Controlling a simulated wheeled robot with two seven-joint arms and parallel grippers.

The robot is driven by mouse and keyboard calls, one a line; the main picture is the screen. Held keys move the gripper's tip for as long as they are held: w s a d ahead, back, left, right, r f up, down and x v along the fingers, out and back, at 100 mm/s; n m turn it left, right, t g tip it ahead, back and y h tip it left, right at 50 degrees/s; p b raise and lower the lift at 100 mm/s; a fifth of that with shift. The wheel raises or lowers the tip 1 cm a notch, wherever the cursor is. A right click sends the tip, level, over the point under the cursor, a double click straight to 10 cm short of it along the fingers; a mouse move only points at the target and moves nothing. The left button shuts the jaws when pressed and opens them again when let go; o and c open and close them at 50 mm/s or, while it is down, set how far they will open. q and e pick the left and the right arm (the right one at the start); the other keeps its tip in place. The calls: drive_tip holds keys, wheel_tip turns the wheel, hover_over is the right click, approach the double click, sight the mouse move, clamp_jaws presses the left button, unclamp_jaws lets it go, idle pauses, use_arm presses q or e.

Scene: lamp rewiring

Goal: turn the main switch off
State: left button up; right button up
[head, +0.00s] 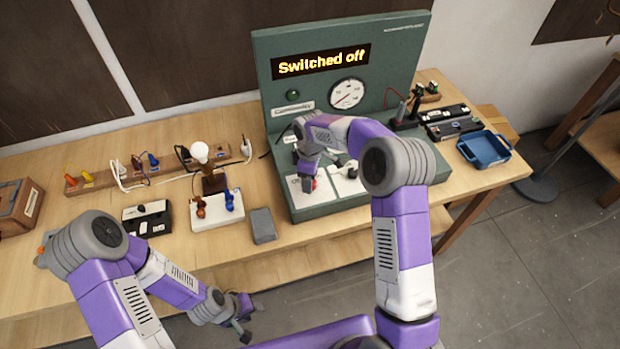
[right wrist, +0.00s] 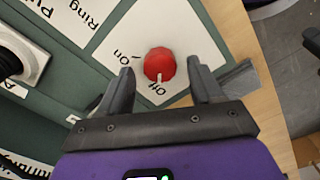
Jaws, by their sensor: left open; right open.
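The main switch is a red rotary knob (right wrist: 159,65) on a white plate marked On and Off in the right wrist view. Its white pointer mark is at Off. In the head view the red knob (head: 309,184) shows partly below my right gripper (head: 312,172). In the right wrist view my right gripper (right wrist: 162,88) is open, its fingers on either side of the knob with gaps visible. The green panel's display (head: 321,62) reads "Switched off". My left gripper (head: 245,318) is open and empty, low in front of the table.
A bulb on a stand (head: 200,152), a black switch box (head: 147,218), a grey block (head: 262,225) and a wooden strip with plugs (head: 150,165) lie left of the panel. A blue tray (head: 484,149) is at the right.

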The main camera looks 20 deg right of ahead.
wheel_tip(320, 180, up, 7)
drive_tip(key=shift+f, duration=0.1)
drive_tip(key=shift+s+f, duration=0.1)
drive_tip(key=shift+f, duration=0.05)
idle(0.5)
